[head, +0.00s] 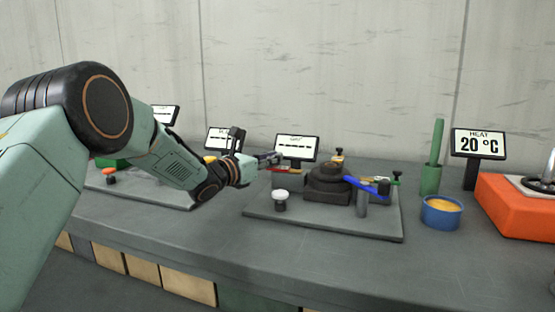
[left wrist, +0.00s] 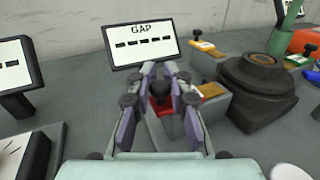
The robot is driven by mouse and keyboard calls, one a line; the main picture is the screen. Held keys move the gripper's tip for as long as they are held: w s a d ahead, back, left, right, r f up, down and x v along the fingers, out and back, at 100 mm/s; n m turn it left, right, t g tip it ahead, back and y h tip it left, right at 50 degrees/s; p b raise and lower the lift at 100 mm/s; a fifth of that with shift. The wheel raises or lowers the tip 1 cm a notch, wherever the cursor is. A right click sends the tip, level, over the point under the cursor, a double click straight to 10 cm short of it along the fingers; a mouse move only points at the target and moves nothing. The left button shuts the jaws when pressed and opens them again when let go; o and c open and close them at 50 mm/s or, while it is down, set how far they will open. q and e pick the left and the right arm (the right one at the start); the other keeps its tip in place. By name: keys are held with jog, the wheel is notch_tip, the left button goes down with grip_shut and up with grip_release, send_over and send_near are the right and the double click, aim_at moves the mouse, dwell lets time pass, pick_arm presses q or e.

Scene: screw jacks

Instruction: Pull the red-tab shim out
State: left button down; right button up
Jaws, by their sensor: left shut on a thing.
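The red-tab shim shows its red tab (left wrist: 164,108) between the fingers of my left gripper (left wrist: 160,90) in the left wrist view. My left gripper also shows in the head view (head: 274,158), at the left end of the jack plate, and it is shut on the tab. A yellow-orange strip (left wrist: 211,90) lies on the grey block (left wrist: 213,108) just right of the fingers. The fingers hide part of the shim, and I cannot tell how far in it sits. The dark screw jack (head: 328,182) stands right of the block. My right gripper is out of view.
A blue lever (head: 366,186) and a white-topped knob (head: 281,198) are on the grey plate (head: 330,225). The GAP display (left wrist: 142,43) stands behind the fingers. A blue bowl (head: 441,212), a green cylinder (head: 430,180) and an orange heater (head: 515,210) are to the right.

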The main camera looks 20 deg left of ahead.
pick_arm(q)
jog(key=shift+a+f, duration=0.15)
jog(key=shift+f, duration=0.05)
jog(key=c, duration=1.7)
grip_release()
jog(key=shift+s+a, duration=0.1)
jog(key=o, duration=0.3)
jog(key=shift+s+a+r, duration=0.1)
jog(key=shift+a, duration=0.05)
jog(key=shift+o, duration=0.5)
jog(key=shift+d, duration=0.2)
jog(key=v, duration=1)
jog(key=shift+s+a+r, duration=0.1)
jog(key=shift+s+a, duration=0.3)
jog(key=shift+s, duration=0.4)
